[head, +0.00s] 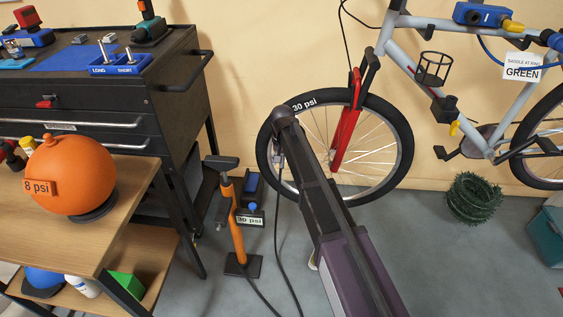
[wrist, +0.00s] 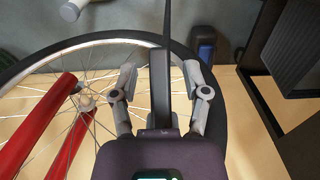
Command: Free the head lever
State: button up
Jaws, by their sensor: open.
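The front wheel (head: 398,150) of the bicycle carries a "30 psi" tag and stands against the wall. My gripper (wrist: 161,80) is open in the wrist view, one finger on each side of a dark narrow block, seemingly the pump head (wrist: 160,85), by the tyre and rim. A thin black hose (wrist: 167,20) runs from it to the top edge. I cannot tell the lever apart from the block, or whether the fingers touch it. In the head view my arm hides most of this spot. The orange floor pump (head: 236,228) stands upright left of the wheel.
A red fork (head: 345,130) rises beside the spokes. A black tool cabinet (head: 120,95) and a wooden table (head: 128,180) with an orange ball (head: 70,178) stand at the left.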

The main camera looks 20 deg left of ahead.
grip_shut()
jog(key=shift+f, duration=0.15)
jog(key=shift+w+f+t+b, duration=0.1)
jog(key=shift+f+t+b, duration=0.15)
jog(key=shift+t+b, duration=0.55)
jog(key=t+b, duration=0.1)
jog(key=t, duration=0.1)
jog(key=w+t+y+b, duration=0.1)
jog(key=t+b, duration=0.1)
jog(key=f+t+y+b, duration=0.1)
jog(key=t, duration=0.1)
jog(key=shift+w+a+b, duration=0.2)
jog(key=shift+w+b, duration=0.1)
jog(key=shift+w, duration=0.1)
jog(key=shift+w+a+r+t+b, duration=0.15)
jog(key=shift+w+t+b, duration=0.1)
jog(key=shift+t+b, duration=0.45)
jog(key=shift+w+r, duration=0.1)
